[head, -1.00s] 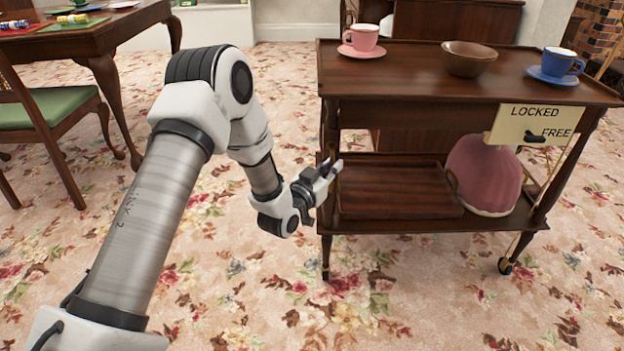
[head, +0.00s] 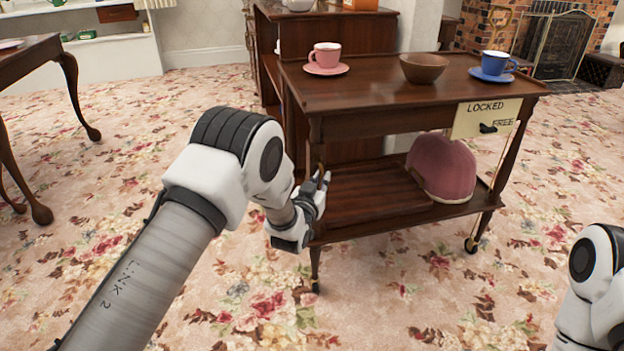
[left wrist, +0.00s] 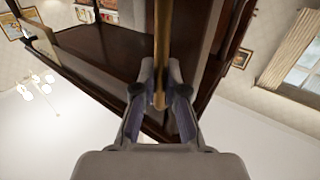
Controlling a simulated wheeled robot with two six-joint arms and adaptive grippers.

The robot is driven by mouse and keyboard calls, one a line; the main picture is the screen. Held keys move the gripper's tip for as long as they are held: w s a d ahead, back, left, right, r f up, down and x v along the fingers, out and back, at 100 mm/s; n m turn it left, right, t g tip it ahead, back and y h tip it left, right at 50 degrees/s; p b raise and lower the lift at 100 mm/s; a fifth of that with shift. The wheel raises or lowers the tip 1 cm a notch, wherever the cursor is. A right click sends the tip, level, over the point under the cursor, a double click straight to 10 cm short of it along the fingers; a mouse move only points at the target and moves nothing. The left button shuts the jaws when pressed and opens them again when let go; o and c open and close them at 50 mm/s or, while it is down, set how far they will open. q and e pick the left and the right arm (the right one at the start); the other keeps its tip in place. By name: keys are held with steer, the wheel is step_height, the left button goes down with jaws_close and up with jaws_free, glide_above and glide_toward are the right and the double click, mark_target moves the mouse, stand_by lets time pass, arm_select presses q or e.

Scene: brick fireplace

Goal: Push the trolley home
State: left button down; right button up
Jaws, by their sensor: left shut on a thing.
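The dark wooden trolley (head: 400,122) stands in front of me on small castors. On its top are a pink cup on a saucer (head: 325,58), a brown bowl (head: 424,68) and a blue cup on a saucer (head: 494,66). A pink domed cover (head: 443,168) sits on its lower shelf. A sign (head: 484,118) on its right end reads LOCKED and FREE, with a dark lever beside FREE. My left gripper (head: 322,182) is at the trolley's near left leg. In the left wrist view the gripper (left wrist: 159,100) is shut on a brass-coloured upright bar (left wrist: 162,45). My right gripper is out of view.
A dark cabinet (head: 330,22) stands close behind the trolley. A table (head: 40,55) is at the left. A brick fireplace with a screen (head: 550,42) is at the back right. Flowered carpet (head: 150,130) lies open between table and trolley.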

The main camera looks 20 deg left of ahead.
arm_select(q)
steer(key=shift+w+d, duration=0.4)
steer(key=shift+d, duration=0.25)
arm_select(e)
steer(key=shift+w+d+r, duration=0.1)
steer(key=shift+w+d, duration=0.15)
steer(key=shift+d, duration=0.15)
arm_select(q)
steer(key=c, duration=1.2)
jaws_free()
steer(key=s, duration=1.2)
steer(key=shift+a, duration=0.25)
